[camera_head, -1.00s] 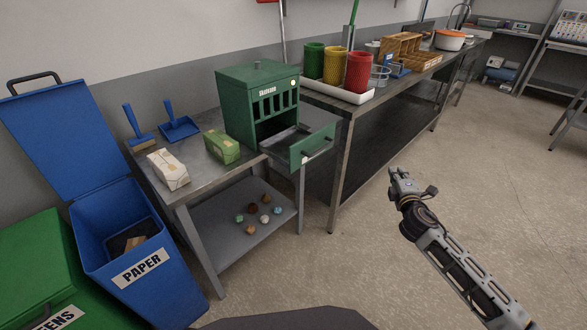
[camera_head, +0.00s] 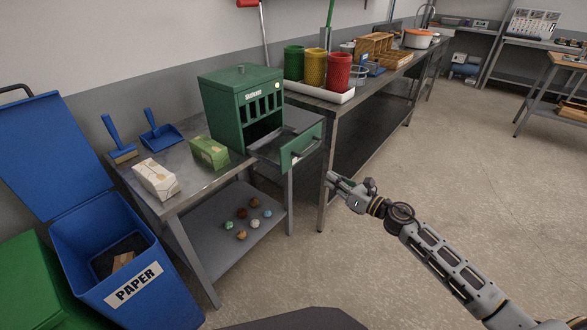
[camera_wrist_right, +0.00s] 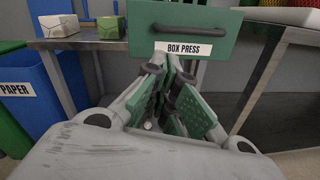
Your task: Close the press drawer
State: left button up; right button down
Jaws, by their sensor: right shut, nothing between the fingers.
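The green press (camera_head: 241,100) stands on the metal side table. Its drawer (camera_head: 301,146) is pulled out toward the front right, with a green front and a dark handle. In the right wrist view the drawer front (camera_wrist_right: 178,28) fills the top middle, with a "BOX PRESS" label below the handle. My right gripper (camera_head: 332,181) is shut and empty, in front of and a little below the drawer front. In the wrist view its fingers (camera_wrist_right: 172,85) point at the label area; I cannot tell whether they touch it. My left gripper is not in view.
A white carton (camera_head: 156,179) and a green carton (camera_head: 210,153) lie on the table left of the press. A blue paper bin (camera_head: 120,268) stands at the front left. A long bench (camera_head: 352,103) with colored cups runs behind right. The floor at right is clear.

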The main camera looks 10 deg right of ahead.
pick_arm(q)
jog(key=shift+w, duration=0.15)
pick_arm(e)
jog(key=n, duration=0.1)
jog(key=s+a+n+g+y, duration=0.1)
jog(key=n, duration=0.1)
jog(key=shift+a+f+n, duration=0.15)
jog(key=shift+a+n, duration=0.15)
send_near(288, 164)
jog(key=shift+x, duration=1.3)
jog(key=shift+p+x, duration=0.4)
jog(key=shift+x, duration=0.6)
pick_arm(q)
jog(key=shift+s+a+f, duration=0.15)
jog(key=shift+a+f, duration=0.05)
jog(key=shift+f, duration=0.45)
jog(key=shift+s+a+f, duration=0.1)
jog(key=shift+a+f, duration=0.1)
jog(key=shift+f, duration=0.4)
pick_arm(e)
jog(key=shift+x, duration=1.3)
jog(key=shift+w+f, duration=0.1)
jog(key=shift+w, duration=0.05)
